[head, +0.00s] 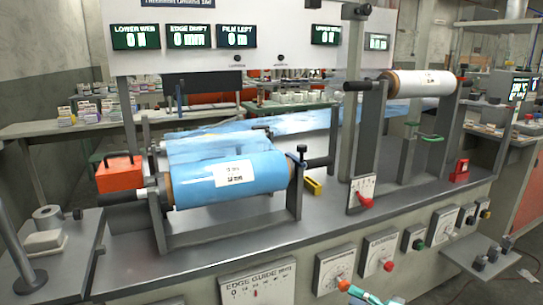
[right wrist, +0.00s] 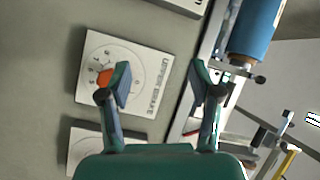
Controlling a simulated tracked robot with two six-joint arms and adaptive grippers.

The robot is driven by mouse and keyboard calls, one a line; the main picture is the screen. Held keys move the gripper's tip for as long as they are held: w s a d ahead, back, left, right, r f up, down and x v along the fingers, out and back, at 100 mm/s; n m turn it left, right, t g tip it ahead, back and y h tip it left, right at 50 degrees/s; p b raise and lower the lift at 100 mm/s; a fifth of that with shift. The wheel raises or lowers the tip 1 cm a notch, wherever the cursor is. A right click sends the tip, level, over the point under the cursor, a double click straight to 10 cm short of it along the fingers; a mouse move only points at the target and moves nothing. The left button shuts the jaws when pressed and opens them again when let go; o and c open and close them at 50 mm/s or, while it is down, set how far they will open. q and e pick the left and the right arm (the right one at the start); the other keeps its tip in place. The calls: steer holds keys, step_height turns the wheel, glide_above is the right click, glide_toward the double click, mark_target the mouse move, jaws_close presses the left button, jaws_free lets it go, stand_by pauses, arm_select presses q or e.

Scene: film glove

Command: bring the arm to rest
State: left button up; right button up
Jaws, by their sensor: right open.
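My right gripper (head: 368,296) shows only in part, as teal at the bottom edge of the head view, in front of the machine's front panel. In the right wrist view my right gripper (right wrist: 160,84) is open, with its two fingers apart and nothing between them. An orange knob (right wrist: 104,77) on a white dial plate (right wrist: 134,62), whose label seems to read "UPPER BRAKE", shows beside the left finger. I cannot tell whether the finger touches it. My left gripper is not in view.
A blue film roll (head: 228,182) lies in a cradle on the grey machine top (head: 335,222). A white roll (head: 420,84) is mounted at the back right. An orange box (head: 120,174) sits at the left. Dial plates (head: 380,248) line the front panel.

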steer(key=s+a+f+m+h, duration=0.25)
steer(key=a+f, duration=0.25)
steer(key=a, duration=0.5)
steer(key=s+a+f+m+g+h, duration=0.2)
steer(key=s+a+f+h, duration=0.2)
steer(key=s+f, duration=0.35)
steer(key=s+d+f+n+g+h, duration=0.1)
steer(key=s+f+n+g+h, duration=0.25)
steer(key=s, duration=0.85)
steer(key=s+d+f+n+g, duration=0.15)
steer(key=s+f+g, duration=0.4)
steer(key=s, duration=0.75)
step_height(320, 180, up, 28)
steer(key=n+p, duration=0.1)
steer(key=p, duration=2.8)
steer(key=shift+w+a, duration=0.15)
steer(key=shift+w, duration=0.05)
steer(key=shift+f, duration=0.1)
